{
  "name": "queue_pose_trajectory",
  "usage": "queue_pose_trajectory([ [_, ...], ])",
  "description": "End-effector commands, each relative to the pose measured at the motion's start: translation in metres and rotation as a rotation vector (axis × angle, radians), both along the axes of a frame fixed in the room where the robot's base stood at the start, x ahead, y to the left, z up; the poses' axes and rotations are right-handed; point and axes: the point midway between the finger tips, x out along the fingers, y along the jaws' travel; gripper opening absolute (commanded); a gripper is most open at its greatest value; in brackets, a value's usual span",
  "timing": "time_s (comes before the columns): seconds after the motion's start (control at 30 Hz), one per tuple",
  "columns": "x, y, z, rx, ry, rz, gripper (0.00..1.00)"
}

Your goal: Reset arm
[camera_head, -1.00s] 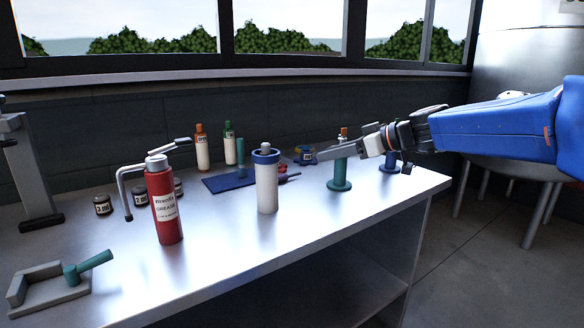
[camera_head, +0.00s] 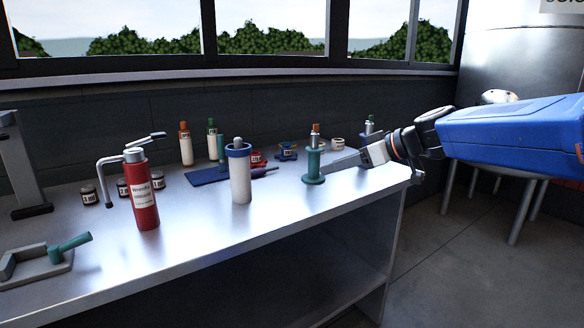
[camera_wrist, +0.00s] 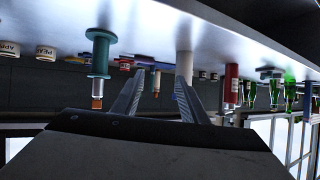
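My gripper (camera_head: 340,165) is at the right of the workbench, at the end of my blue arm. In the head view its fingers point left, close to a teal spool-shaped stand (camera_head: 314,168) holding a small orange-capped bottle. Whether they touch it cannot be told there. In the wrist view, which is upside down, the two fingers (camera_wrist: 157,92) are apart with nothing held between them. The teal stand (camera_wrist: 98,55) shows to the left of the fingers, apart from them.
On the metal bench (camera_head: 220,240) stand a white canister with a blue rim (camera_head: 240,178), a red grease bottle (camera_head: 143,195), two tall bottles (camera_head: 186,150), several small jars, a blue mat (camera_head: 205,176) and a grey fixture (camera_head: 30,268). Open floor (camera_head: 470,260) lies at the right.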

Motion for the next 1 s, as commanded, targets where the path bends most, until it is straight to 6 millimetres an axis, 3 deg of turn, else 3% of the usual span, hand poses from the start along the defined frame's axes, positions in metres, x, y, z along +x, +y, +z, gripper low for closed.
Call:
queue_pose_trajectory([
  [0.27,-0.055,-0.012,-0.031,-0.06,0.138,-0.065,0.4],
  [0.47,-0.121,-0.036,-0.073,-0.14,0.293,-0.181,0.4],
  [0.8,-0.242,-0.104,-0.16,-0.296,0.519,-0.524,0.4],
  [1.0,-0.296,-0.146,-0.201,-0.356,0.572,-0.742,0.4],
])
